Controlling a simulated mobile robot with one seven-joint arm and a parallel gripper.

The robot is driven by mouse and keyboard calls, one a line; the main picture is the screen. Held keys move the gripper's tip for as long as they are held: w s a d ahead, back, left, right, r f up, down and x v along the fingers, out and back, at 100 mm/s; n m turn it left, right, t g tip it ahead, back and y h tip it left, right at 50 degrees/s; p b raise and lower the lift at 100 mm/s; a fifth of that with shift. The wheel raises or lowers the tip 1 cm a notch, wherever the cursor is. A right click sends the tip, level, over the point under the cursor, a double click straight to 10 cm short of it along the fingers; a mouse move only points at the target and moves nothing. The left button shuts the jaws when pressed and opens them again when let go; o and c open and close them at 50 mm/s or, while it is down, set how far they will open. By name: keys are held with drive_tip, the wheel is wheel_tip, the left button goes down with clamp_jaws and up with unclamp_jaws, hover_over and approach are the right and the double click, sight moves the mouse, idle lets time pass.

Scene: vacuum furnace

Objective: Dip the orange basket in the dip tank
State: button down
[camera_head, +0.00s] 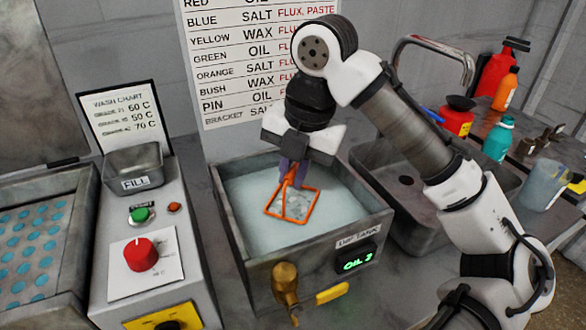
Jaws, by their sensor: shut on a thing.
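The orange basket (306,207) is a small wire frame with an upright handle. My gripper (292,178) is shut on its handle and points down over the dip tank (268,277). The dip tank is a grey open metal box filled with pale liquid (244,211). The basket's orange rim shows at the liquid, with a pale disturbed patch inside it. How deep its lower part sits is hidden.
A sink (402,180) with a curved tap adjoins the tank on the right. Bottles and a jug (543,186) stand farther right. A control panel with a red knob (141,254) is on the left. A brass drain tap (286,282) juts from the tank front. A wall chart (237,60) hangs behind.

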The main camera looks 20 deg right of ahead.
wheel_tip(320, 180, up, 12)
drive_tip(key=p, duration=1.2)
drive_tip(key=shift+f, duration=0.15)
idle(1.2)
